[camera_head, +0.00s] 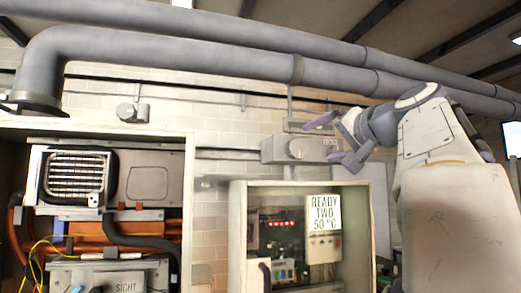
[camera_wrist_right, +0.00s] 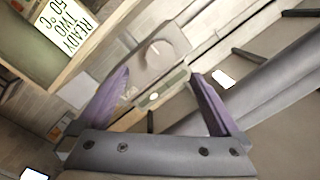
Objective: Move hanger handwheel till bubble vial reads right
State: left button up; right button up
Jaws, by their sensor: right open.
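A round grey handwheel (camera_head: 300,148) with a pale pointer line sits on a grey box bracket (camera_head: 272,152) on the wall below the pipes. It also shows in the right wrist view (camera_wrist_right: 156,52), just beyond the fingertips. A small level strip with a pale vial (camera_wrist_right: 154,97) lies beside the handwheel box; the bubble is too small to read. My right gripper (camera_head: 333,141) is open and empty in front of the bracket, its purple fingers (camera_wrist_right: 158,78) spread apart and not touching the handwheel. My left gripper is out of view.
Thick grey pipes (camera_head: 215,50) run overhead. A cabinet (camera_head: 238,240) with a "READY TWO 50 °C" sign (camera_head: 323,214) stands below the bracket.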

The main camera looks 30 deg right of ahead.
aim_at(299, 149)
jog(key=w+p, duration=0.1)
jog(key=w, duration=0.2)
jog(key=w+p, duration=0.2)
jog(key=w+d+p, duration=0.1)
jog(key=w, duration=0.2)
jog(key=shift+w+r, duration=0.15)
jog(key=shift+w, duration=0.2)
jog(key=shift+w+d+p, duration=0.15)
jog(key=shift+w+p, duration=0.2)
jog(key=shift+w, duration=0.15)
jog(key=shift+f, duration=0.2)
jog(key=c, duration=1.4)
